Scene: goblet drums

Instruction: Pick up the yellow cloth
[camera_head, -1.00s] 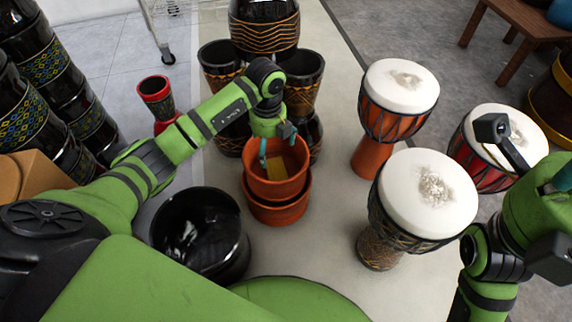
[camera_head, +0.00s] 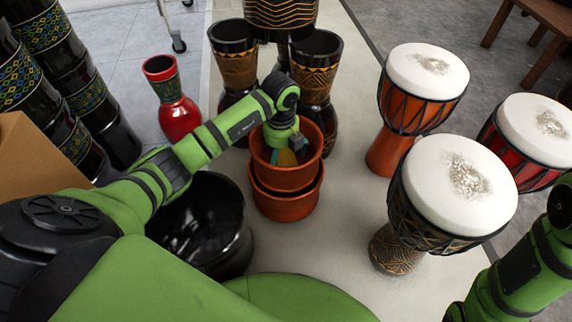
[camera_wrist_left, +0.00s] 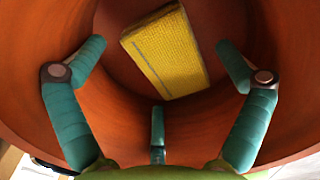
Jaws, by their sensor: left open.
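The yellow cloth (camera_wrist_left: 166,50) is a flat, folded-looking rectangle lying tilted at the bottom of an orange-brown pot (camera_wrist_left: 40,70) in the left wrist view. In the head view only a small part of the cloth (camera_head: 286,158) shows inside the pot (camera_head: 287,178). My left gripper (camera_wrist_left: 155,75) is open, its teal fingers inside the pot's mouth, spread on either side of the cloth and short of it. In the head view my left gripper (camera_head: 288,150) reaches down into the pot and partly hides the cloth. My right gripper is out of view.
The pot sits in a second orange-brown pot (camera_head: 287,206). A shiny black drum (camera_head: 205,235) stands close left. White-topped goblet drums (camera_head: 455,185) stand to the right, and dark goblet drums (camera_head: 315,70) stand right behind the pots. Pale floor lies free between the pots and right-hand drums.

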